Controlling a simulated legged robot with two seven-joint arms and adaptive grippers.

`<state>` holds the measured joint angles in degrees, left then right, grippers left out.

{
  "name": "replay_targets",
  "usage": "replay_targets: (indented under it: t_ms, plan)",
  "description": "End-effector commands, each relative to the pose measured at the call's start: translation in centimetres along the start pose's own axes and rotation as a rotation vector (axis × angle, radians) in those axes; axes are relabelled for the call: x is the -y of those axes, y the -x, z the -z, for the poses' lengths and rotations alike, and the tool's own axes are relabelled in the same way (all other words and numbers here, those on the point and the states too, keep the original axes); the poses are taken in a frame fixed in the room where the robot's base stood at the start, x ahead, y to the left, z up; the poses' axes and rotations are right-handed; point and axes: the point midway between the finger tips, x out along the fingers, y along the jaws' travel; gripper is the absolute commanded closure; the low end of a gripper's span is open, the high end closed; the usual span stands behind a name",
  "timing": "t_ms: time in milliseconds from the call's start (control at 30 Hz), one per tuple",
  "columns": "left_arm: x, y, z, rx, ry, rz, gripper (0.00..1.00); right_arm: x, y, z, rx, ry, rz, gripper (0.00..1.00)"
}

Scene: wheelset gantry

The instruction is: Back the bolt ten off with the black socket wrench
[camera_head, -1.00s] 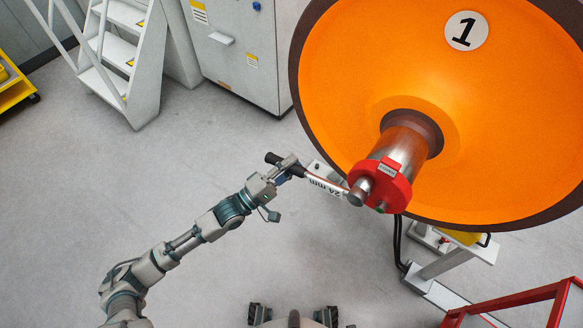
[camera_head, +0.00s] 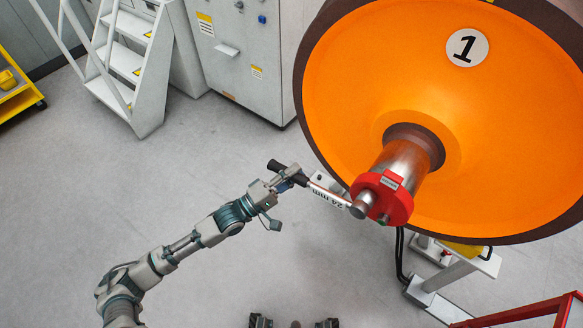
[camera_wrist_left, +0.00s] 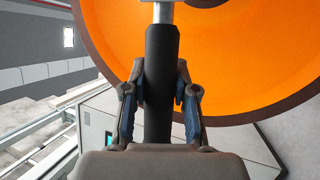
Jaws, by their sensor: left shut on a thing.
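The black socket wrench (camera_head: 327,195) has a black handle, a shaft marked "24 mm" and a round metal socket end. My left gripper (camera_head: 291,177) is shut on its handle. The left wrist view shows the black handle (camera_wrist_left: 160,75) between the two fingers (camera_wrist_left: 158,108). The socket end lies at the front of the red end cap (camera_head: 391,194) on the axle. Whether it is seated on a bolt I cannot tell. Bolt ten cannot be picked out; no bolt number is readable, and the socket covers part of the cap.
The large orange wheel (camera_head: 345,110), marked 1, fills the upper right. A grey stand (camera_head: 447,275) and a red frame (camera_head: 530,312) are below it. A grey cabinet (camera_head: 240,55), white steps (camera_head: 130,65) and a yellow cart (camera_head: 18,98) stand behind. Open floor lies left of the arm.

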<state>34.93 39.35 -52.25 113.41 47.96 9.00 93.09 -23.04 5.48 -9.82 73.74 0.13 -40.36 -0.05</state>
Motion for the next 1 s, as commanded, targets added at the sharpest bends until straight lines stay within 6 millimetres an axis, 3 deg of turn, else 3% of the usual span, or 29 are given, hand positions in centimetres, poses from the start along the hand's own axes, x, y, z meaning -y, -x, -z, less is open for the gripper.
replay_targets:
  t_ms: [100,467,800,1000]
  plan:
    - [1.3,0.3,-0.3,-0.013,0.058,-0.028,1.0,0.1,-1.0,-0.5,0.007,0.0,0.002,0.6]
    - [1.3,0.3,-0.3,-0.019,0.075,-0.038,1.0,0.0,-0.9,-0.7,0.01,0.001,0.0,0.6]
    - [5.2,1.1,-1.3,-0.074,0.254,-0.113,1.0,0.1,-3.2,-2.4,0.039,0.002,0.0,0.6]
    - [5.4,1.1,-1.4,-0.082,0.277,-0.126,1.0,0.1,-3.2,-2.3,0.035,0.002,0.001,0.6]
